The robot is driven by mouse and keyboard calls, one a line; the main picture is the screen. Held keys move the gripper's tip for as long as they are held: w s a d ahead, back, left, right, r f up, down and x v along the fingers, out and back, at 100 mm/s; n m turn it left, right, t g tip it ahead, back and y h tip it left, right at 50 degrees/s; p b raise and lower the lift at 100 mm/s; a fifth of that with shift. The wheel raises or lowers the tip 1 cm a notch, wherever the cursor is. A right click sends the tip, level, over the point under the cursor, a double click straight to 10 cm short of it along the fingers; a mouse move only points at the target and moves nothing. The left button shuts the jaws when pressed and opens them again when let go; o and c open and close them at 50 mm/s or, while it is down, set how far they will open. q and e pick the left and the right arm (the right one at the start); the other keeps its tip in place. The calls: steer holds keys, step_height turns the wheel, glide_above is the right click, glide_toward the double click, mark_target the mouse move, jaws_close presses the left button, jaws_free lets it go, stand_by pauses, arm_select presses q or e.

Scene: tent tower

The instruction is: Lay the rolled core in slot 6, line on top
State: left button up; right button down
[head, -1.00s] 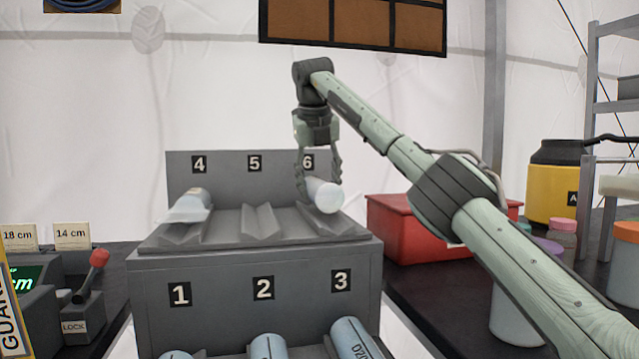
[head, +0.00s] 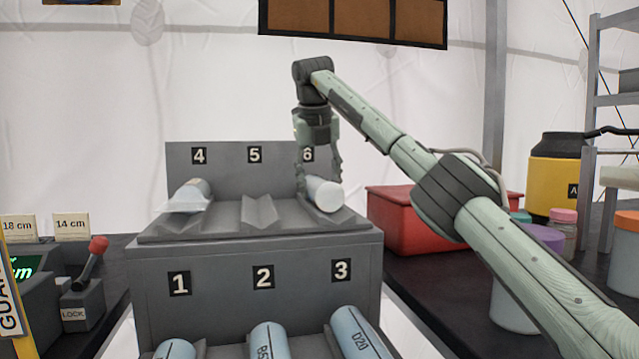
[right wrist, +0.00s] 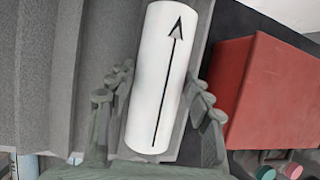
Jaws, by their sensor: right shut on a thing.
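The white rolled core (head: 323,194) lies in or just at slot 6 on the rack's upper tier, below the 6 label; I cannot tell if it fully rests there. My right gripper (head: 320,178) reaches down from above, its fingers on both sides of the core, shut on it. In the right wrist view the core (right wrist: 165,75) shows a black line with an arrowhead along the side facing the camera, upward. The gripper (right wrist: 160,105) straddles its near half. The 6 label (head: 308,154) is partly hidden by the gripper. My left gripper is not in view.
On the grey rack (head: 230,255), slot 4 holds a wrapped roll (head: 190,195) and slot 5 (head: 260,213) is empty. Blue cores (head: 268,340) lie in the lower slots. A red box (head: 395,215) stands close to the rack's right; a lever station (head: 85,300) stands left.

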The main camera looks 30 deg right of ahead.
steer(key=shift+f, duration=0.2)
stand_by(0.5)
steer(key=c, duration=0.6)
jaws_free()
steer(key=shift+f, duration=0.1)
steer(key=v, duration=1.2)
